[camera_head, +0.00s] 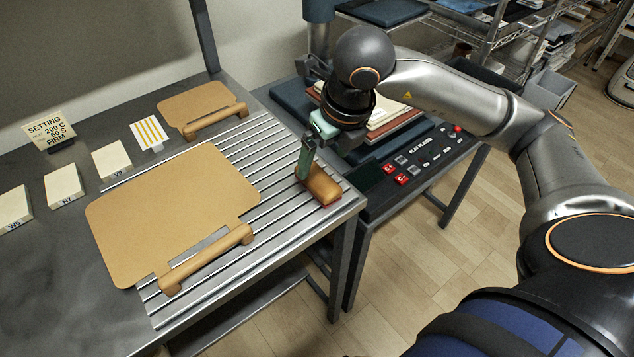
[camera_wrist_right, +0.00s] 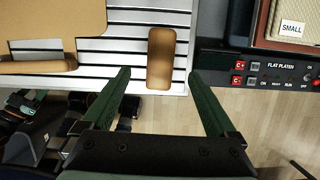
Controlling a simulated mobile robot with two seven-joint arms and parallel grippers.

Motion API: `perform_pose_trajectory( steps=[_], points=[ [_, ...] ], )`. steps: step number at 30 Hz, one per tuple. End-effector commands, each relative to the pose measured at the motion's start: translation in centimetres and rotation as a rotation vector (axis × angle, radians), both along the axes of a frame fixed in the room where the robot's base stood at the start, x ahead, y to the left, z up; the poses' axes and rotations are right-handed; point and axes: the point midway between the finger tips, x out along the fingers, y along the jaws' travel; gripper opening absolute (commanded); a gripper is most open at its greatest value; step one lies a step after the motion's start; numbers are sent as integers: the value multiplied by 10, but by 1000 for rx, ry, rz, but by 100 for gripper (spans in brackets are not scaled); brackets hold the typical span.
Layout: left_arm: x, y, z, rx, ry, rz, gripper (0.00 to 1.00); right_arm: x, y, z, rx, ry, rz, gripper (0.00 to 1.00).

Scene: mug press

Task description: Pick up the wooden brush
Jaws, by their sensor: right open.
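The wooden brush (camera_head: 319,184) is a brown block with a reddish underside. It lies on the slatted right end of the metal table, near the front right corner. In the right wrist view the brush (camera_wrist_right: 160,58) shows from above, upright in the picture, between the lines of the two green fingers. My right gripper (camera_head: 303,172) points down at the brush in the head view. It is open, with a finger (camera_wrist_right: 125,72) on the left and one (camera_wrist_right: 192,75) on the right. Whether the fingertips reach down beside the brush is hard to tell. My left gripper does not show clearly.
A large tan board (camera_head: 165,205) with a wooden handle (camera_head: 205,260) lies left of the brush. A smaller board (camera_head: 195,105) is behind it. White labelled blocks (camera_head: 65,186) stand at the left. The flat platen press (camera_head: 410,165) with red buttons is right of the table.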

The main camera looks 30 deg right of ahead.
Motion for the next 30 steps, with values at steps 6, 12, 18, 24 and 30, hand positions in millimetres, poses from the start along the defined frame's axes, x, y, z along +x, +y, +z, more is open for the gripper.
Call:
perform_pose_trajectory(
  steps=[6, 12, 18, 24, 30],
  points=[
    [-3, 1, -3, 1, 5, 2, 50, 4, 0, -17, 1, 3, 1, 92],
    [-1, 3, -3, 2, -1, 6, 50, 13, -1, -47, 1, 4, 2, 92],
    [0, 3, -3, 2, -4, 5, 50, 18, -1, -59, 1, -1, 3, 92],
    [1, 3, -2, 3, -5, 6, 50, 18, -1, -59, 1, -1, 3, 92],
    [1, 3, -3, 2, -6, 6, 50, 18, -1, -60, 1, -1, 3, 92]
  ],
)
